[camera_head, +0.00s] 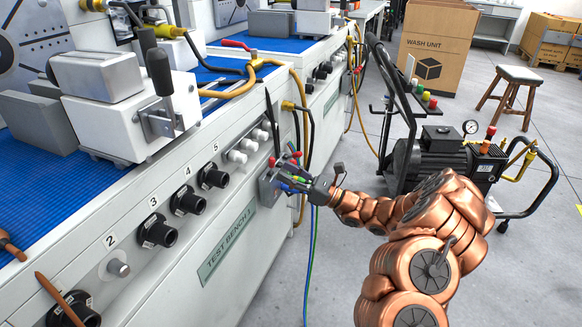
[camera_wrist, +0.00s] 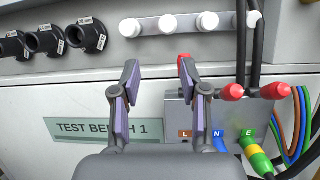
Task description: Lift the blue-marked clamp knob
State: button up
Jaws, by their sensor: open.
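A grey terminal block (camera_wrist: 185,112) is fixed to the bench front, with brown L, blue N and green E marks. The blue N mark (camera_wrist: 218,133) is on its front face. Above it stands a red-tipped knob (camera_wrist: 232,92), which appears to be the blue-marked one. Another red knob (camera_wrist: 275,91) is to its right. A third red tip (camera_wrist: 184,57) shows higher, partly hidden by my right finger. My gripper (camera_wrist: 159,72) is open and empty, left of the middle knob. In the head view my gripper (camera_head: 287,181) is close to the block (camera_head: 267,188).
Black ports (camera_wrist: 85,36) and white knobs (camera_wrist: 165,24) line the bench above. Black cables (camera_wrist: 254,60) rise behind the knobs; a green-yellow plug (camera_wrist: 256,157) and coloured wires are at right. A pump cart (camera_head: 455,160) stands beyond my arm.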

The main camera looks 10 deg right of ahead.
jog(key=w+d+f+m+t+h, duration=0.3)
jog(key=d+f+m+t, duration=0.15)
jog(key=d, duration=0.25)
jog(key=shift+g, duration=0.25)
jog(key=x, duration=0.1)
jog(key=b+x, duration=0.1)
jog(key=x, duration=0.1)
jog(key=b+x, duration=0.1)
jog(key=x, duration=0.1)
jog(key=shift+w+a+f, duration=0.15)
jog(key=shift+w+f, duration=0.05)
jog(key=shift+f, duration=0.1)
jog(key=shift+b+x, duration=0.3)
jog(key=shift+x, duration=0.6)
jog(key=shift+r, duration=0.15)
grip_shut()
